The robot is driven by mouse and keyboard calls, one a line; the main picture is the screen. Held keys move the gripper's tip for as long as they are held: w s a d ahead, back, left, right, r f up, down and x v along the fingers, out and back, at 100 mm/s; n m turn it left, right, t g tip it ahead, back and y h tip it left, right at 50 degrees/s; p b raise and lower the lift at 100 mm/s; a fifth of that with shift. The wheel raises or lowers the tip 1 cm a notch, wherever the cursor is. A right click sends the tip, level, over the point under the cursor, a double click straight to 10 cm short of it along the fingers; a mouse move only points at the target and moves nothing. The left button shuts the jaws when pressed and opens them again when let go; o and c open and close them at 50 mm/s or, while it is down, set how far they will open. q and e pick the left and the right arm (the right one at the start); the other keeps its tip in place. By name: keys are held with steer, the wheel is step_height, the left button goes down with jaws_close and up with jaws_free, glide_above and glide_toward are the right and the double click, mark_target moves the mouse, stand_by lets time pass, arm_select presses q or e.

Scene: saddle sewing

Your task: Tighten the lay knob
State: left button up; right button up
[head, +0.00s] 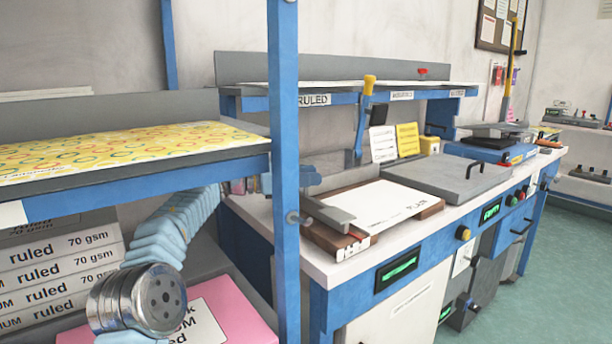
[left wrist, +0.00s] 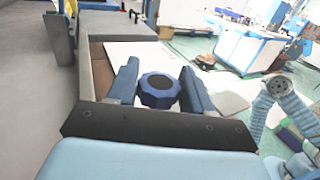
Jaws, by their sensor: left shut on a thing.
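The lay knob (left wrist: 160,90) is dark blue with a scalloped rim and a black centre, seen in the left wrist view. My left gripper (left wrist: 160,72) has one slate-blue finger on each side of it and is shut on it. The knob sits beside a grey metal bar and a wooden board with white paper. In the head view, the wooden board (head: 325,238) lies on the bench with a grey bar (head: 330,212) at its near left end. The knob cannot be made out there. My right gripper is in neither view.
A blue upright post (head: 285,120) stands in front of the bench's left end. At left, a shelf (head: 140,165) carries a patterned sheet above ruled paper packs (head: 50,285) and a pink pack (head: 240,315). A grey plate (head: 445,175) lies right of the board. Green floor is clear at right.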

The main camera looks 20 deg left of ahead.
arm_select(q)
steer(key=o, duration=1)
steer(key=shift+c, duration=0.2)
steer(key=b+v, duration=0.1)
steer(key=v, duration=1.3)
steer(key=shift+d, duration=0.15)
